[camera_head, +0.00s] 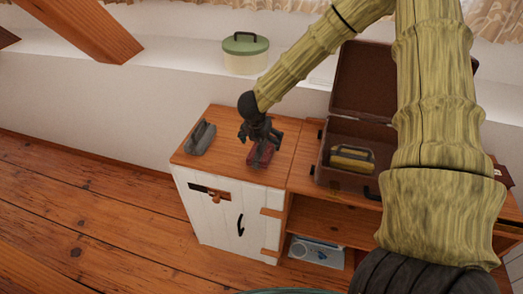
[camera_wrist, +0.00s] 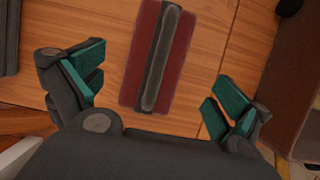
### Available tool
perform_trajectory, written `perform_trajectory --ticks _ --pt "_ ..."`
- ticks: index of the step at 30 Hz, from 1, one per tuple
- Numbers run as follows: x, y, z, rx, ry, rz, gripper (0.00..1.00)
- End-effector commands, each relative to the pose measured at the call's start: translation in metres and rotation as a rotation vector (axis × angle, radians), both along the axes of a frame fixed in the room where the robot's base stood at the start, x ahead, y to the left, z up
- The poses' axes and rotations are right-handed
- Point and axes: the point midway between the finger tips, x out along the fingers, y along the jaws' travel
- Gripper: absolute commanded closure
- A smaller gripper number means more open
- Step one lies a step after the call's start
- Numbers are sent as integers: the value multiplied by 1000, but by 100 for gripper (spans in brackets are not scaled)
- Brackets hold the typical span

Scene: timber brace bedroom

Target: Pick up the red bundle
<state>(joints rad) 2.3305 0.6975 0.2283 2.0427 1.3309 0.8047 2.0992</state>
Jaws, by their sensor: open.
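The red bundle (camera_head: 261,154) lies on the wooden top of a white-doored cabinet. It is dark red with a grey-black strip along its middle. In the wrist view the red bundle (camera_wrist: 128,75) lies lengthwise just beyond and between my open fingers, with wood visible on both sides. My gripper (camera_head: 260,135) is over the bundle in the head view and hides part of it. In the wrist view my gripper (camera_wrist: 158,92) has its green-padded fingers spread wide, and they show no contact with the bundle.
A grey object (camera_head: 200,138) lies left of the bundle on the cabinet top (camera_head: 222,122). An open brown case (camera_head: 345,185) with a yellow-and-dark item (camera_head: 352,158) stands to the right. A green-lidded container (camera_head: 245,55) sits on the ledge behind.

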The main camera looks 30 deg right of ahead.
Motion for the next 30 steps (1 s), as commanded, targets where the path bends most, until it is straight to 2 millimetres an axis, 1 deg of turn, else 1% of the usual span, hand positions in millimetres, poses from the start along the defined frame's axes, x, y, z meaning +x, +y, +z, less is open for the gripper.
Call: perform_trajectory --ticks 3,11,24,30 --pt "2 -2 -8 -1 1 1 0" --pt "5 -4 -16 1 1 1 0" --pt "17 -13 -53 -1 1 1 0" --pt "18 -15 -59 0 0 1 0"
